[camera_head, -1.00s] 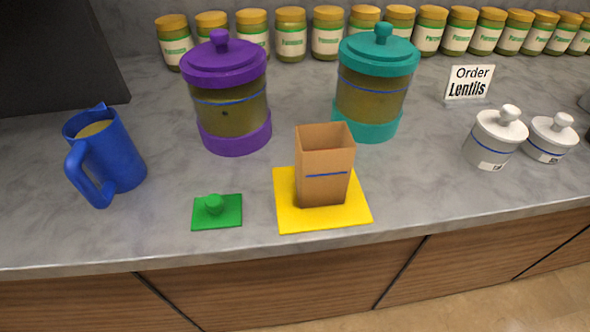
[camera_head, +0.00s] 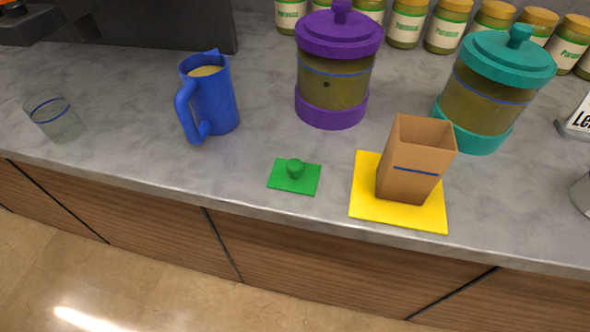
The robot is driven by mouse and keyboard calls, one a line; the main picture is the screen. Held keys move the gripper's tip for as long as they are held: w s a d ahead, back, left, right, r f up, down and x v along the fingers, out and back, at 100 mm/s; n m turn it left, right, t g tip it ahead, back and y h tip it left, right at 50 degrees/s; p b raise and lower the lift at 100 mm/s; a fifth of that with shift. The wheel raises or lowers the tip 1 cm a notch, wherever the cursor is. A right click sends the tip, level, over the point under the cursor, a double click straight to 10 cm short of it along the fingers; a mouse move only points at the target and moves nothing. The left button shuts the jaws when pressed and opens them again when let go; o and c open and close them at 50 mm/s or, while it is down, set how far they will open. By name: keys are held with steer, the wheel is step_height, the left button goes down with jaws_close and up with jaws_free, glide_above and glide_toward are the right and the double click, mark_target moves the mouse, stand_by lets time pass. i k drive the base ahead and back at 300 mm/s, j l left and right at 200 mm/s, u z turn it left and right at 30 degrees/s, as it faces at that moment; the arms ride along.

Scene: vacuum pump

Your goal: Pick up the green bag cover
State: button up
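The green bag cover (camera_head: 294,177) is a flat green square with a round knob on top. It lies on the grey counter near the front edge, left of the yellow mat. An open-topped brown bag (camera_head: 414,160) with a blue line stands upright on the yellow mat (camera_head: 370,204). The cover is apart from both the bag and the mat. My gripper does not show in the head view.
A blue pitcher (camera_head: 213,100) stands left of the cover. A purple-lidded jar (camera_head: 335,82) and a teal-lidded jar (camera_head: 482,100) stand behind. A glass (camera_head: 56,120) is at far left. Several small jars (camera_head: 407,22) line the back. The counter around the cover is clear.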

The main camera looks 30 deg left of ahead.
mark_target(293, 175)
steer(key=u, duration=0.4)
steer(key=i+l+u, duration=0.1)
steer(key=l+u, duration=0.2)
steer(key=u, duration=0.15)
steer(key=l+u, duration=0.25)
steer(key=u, duration=0.2)
steer(key=l+u, duration=0.35)
steer(key=u, duration=0.15)
